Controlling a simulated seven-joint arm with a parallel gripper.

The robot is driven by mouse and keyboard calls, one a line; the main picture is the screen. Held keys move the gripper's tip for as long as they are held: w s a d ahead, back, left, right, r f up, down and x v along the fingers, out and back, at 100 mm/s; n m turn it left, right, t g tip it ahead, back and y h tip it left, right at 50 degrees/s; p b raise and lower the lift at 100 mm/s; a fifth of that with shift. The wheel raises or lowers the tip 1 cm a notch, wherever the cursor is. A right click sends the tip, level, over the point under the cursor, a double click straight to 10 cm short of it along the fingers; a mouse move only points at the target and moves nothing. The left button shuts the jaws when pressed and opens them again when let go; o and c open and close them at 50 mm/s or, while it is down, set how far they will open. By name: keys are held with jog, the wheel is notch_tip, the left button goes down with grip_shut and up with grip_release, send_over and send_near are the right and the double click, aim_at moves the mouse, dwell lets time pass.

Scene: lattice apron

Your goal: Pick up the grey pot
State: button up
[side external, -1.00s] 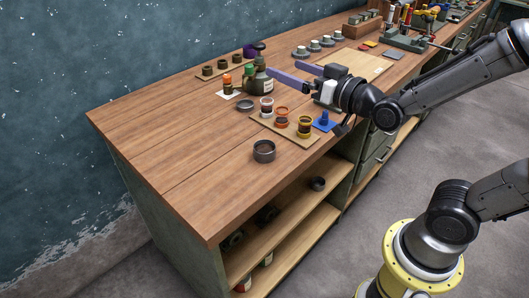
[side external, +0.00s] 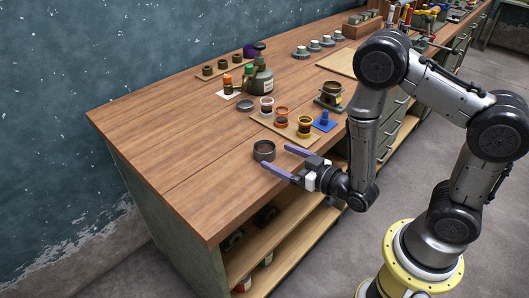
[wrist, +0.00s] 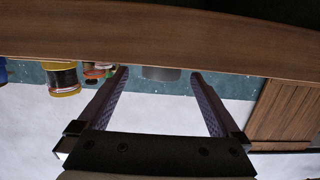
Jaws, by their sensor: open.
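The grey pot (side external: 264,152) is a short, open, dark grey cylinder standing upright near the front edge of the wooden bench. My gripper (side external: 278,158) is low at the front edge of the bench, level with the pot, its two purple fingers spread and pointing at it. In the wrist view, which looks upside down, part of the pot (wrist: 160,74) shows between and beyond the fingertips. Nothing is held. Whether the fingertips reach past the pot's near side I cannot tell.
A wooden board (side external: 268,121) with several small coloured jars lies behind the pot, with a blue piece (side external: 325,121) at its right. A dark bottle (side external: 261,78) and a flat grey ring (side external: 245,105) are farther back. The bench left of the pot is clear.

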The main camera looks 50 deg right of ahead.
aim_at(258, 146)
jog(key=w, duration=0.6)
jog(key=w+f, duration=0.1)
jog(key=w, duration=0.2)
jog(key=shift+a+f, duration=0.1)
jog(key=shift+a, duration=0.05)
jog(key=c, duration=1.5)
jog(key=shift+c, duration=0.2)
